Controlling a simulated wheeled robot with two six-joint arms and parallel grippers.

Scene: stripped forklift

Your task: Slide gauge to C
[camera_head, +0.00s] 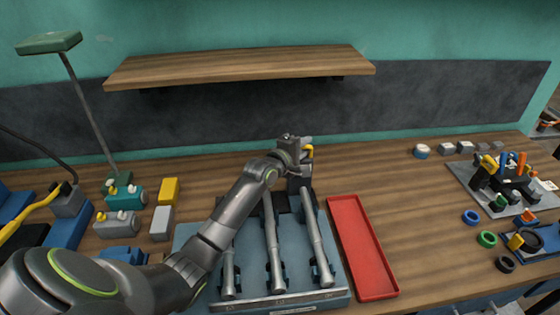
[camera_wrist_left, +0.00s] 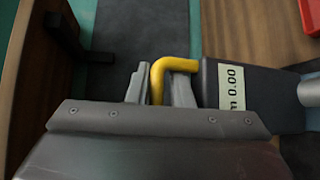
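The gauge is a dark block (camera_head: 298,183) with a yellow bent handle (camera_head: 309,152), at the back of the grey-blue fixture (camera_head: 190,240). In the left wrist view its display (camera_wrist_left: 231,88) reads 0.00, and a grey rod end (camera_wrist_left: 311,90) lies by its right side. Three grey metal rods lie on the fixture; the gauge is near the far end of the right rod (camera_head: 315,235). Marks on the fixture's front edge are too small to read. My left gripper (camera_wrist_left: 158,88) has its fingers closed on either side of the yellow handle. My right gripper is not in view.
A red tray (camera_head: 360,247) lies right of the fixture. A wooden shelf (camera_head: 240,67) hangs above the bench. Grey, teal and yellow blocks stand at left. Coloured rings and a tool holder (camera_head: 510,180) are at right. The bench between tray and rings is clear.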

